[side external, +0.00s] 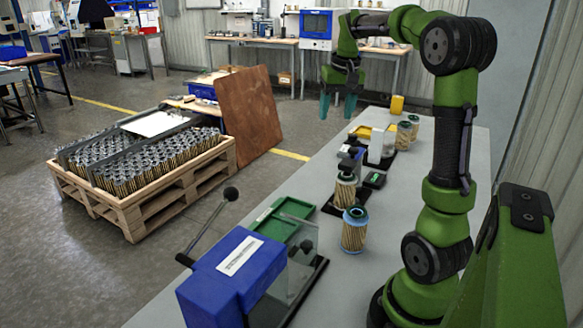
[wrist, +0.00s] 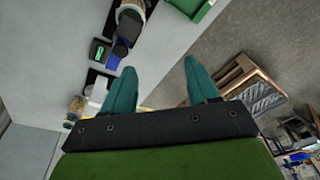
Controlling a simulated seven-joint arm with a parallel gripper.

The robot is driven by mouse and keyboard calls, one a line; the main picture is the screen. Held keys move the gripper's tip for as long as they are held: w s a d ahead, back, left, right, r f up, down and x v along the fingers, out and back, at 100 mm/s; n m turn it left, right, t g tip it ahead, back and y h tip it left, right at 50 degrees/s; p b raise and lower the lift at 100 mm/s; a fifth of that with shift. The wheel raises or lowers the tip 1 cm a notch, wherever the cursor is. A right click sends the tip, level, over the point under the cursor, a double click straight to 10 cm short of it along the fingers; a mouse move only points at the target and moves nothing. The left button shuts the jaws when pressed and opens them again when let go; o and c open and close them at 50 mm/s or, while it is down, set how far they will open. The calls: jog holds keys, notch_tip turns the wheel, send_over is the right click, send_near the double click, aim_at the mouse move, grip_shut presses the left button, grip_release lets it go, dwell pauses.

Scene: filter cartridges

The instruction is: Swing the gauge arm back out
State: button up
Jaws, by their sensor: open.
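My gripper (side external: 338,104) is open and empty, with its teal fingers pointing down above the far part of the bench. In the wrist view, the two fingers (wrist: 160,68) are spread well apart with nothing between them. The gauge (side external: 352,158), a small black and blue device, stands on a dark base at mid bench, nearer the side camera than my gripper. A cartridge (side external: 345,191) stands at it. In the wrist view, a dark part (wrist: 130,26), perhaps the gauge arm, overlaps the cartridge (wrist: 131,7). I cannot tell exactly how the arm sits.
A blue lever press (side external: 237,268) stands at the near end, beside a green tray (side external: 284,217) and a blue-topped cartridge (side external: 355,232). A white block (side external: 381,147), more cartridges (side external: 404,135) and a yellow object (side external: 397,104) stand farther back. A cartridge-filled crate (side external: 150,185) is on the floor.

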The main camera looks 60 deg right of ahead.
jog(key=r+g, duration=0.1)
jog(key=g, duration=0.1)
send_over(354, 149)
jog(key=shift+r+y, duration=0.5)
jog(key=shift+r, duration=0.9)
notch_tip(354, 149, down, 16)
jog(key=shift+w+d, duration=0.1)
grip_shut()
